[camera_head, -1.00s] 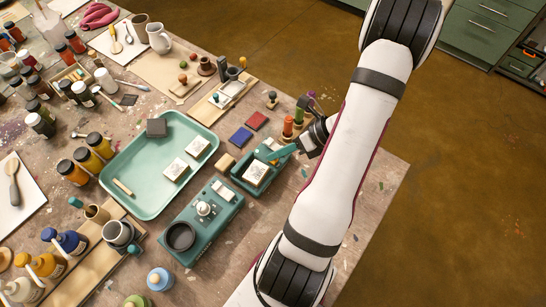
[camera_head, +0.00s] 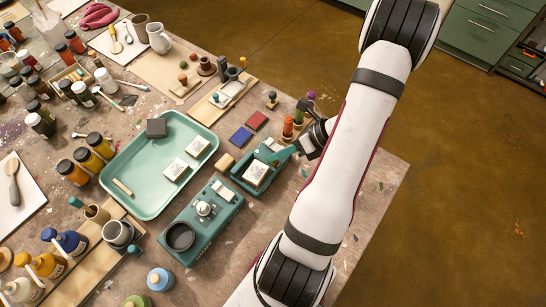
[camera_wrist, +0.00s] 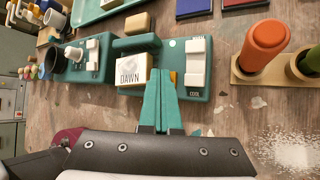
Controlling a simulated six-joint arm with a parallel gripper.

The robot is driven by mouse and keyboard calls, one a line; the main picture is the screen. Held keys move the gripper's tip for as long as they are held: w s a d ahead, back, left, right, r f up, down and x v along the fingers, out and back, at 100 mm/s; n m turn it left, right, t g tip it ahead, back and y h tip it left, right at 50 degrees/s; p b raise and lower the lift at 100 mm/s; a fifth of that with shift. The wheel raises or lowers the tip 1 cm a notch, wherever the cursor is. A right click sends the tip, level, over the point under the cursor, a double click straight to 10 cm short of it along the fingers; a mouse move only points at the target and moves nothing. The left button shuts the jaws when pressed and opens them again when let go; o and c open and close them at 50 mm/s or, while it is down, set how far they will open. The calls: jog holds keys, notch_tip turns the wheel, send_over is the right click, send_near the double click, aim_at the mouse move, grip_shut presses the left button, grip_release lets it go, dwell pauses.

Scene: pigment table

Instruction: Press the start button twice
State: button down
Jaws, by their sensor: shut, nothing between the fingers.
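A teal machine (camera_head: 249,183) with a white block marked DAWN (camera_head: 256,173) stands near the right of the table. In the wrist view the same machine shows the DAWN block (camera_wrist: 131,71), a white rocker marked COOL (camera_wrist: 195,62) and a small green light (camera_wrist: 172,43). A small yellow-orange part (camera_wrist: 173,77), possibly the start button, shows beside my fingers, which partly hide it. My gripper (camera_wrist: 159,76) has its teal fingers together and empty, over the machine between block and rocker. I cannot tell if they touch it. My gripper also shows in the head view (camera_head: 275,157).
A second teal machine (camera_head: 220,222) with a white knob and a dark round dish stands in front. A green tray (camera_head: 147,198) lies to the left. Orange and green stamp handles (camera_wrist: 264,44) stand on a wooden base at right in the wrist view.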

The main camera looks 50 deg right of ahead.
aim_at(278, 161)
jog(key=shift+r, duration=0.9)
notch_tip(278, 161, up, 5)
dwell(0.4)
dwell(0.5)
